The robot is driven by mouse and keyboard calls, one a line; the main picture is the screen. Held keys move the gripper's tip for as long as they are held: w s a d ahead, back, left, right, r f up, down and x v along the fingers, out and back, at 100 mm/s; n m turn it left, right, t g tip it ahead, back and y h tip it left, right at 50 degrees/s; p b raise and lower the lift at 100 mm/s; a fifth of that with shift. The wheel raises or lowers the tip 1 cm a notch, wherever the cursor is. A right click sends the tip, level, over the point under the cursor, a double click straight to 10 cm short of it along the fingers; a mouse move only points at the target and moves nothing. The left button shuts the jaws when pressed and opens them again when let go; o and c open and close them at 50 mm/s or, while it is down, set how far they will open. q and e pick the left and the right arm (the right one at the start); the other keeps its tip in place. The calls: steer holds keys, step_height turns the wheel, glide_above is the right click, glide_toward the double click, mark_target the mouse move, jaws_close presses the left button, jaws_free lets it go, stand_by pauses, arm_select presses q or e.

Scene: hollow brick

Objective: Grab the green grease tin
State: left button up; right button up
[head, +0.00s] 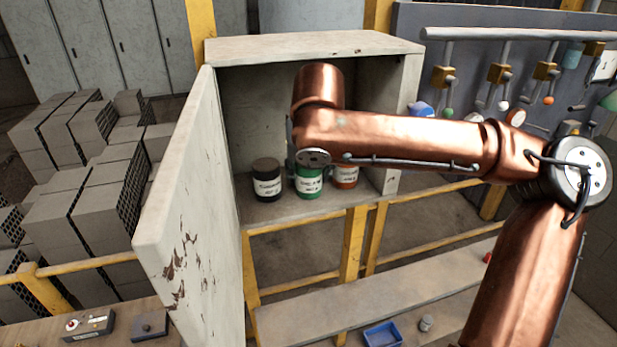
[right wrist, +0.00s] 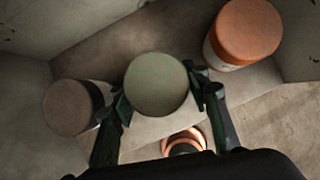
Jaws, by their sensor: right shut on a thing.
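The green grease tin (head: 309,182) is inside the open wall cabinet, between a dark tin (head: 267,180) on the left and an orange-red tin (head: 345,176) on the right. In the right wrist view its round pale green lid (right wrist: 157,84) sits between the two fingers of my right gripper (right wrist: 162,92). The gripper is shut on it from both sides. I cannot tell whether its base touches the cabinet floor. In the head view my right arm covers the gripper and part of the orange-red tin. My left gripper is not in view.
The cabinet (head: 315,46) is open, its door (head: 190,220) swung out to the left. In the wrist view the dark tin (right wrist: 72,107) is close to the left finger; the orange tin (right wrist: 246,32) is farther off. A blue tray (head: 383,335) lies on the bench below.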

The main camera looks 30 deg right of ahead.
steer(key=c, duration=0.6)
steer(key=shift+r, duration=0.15)
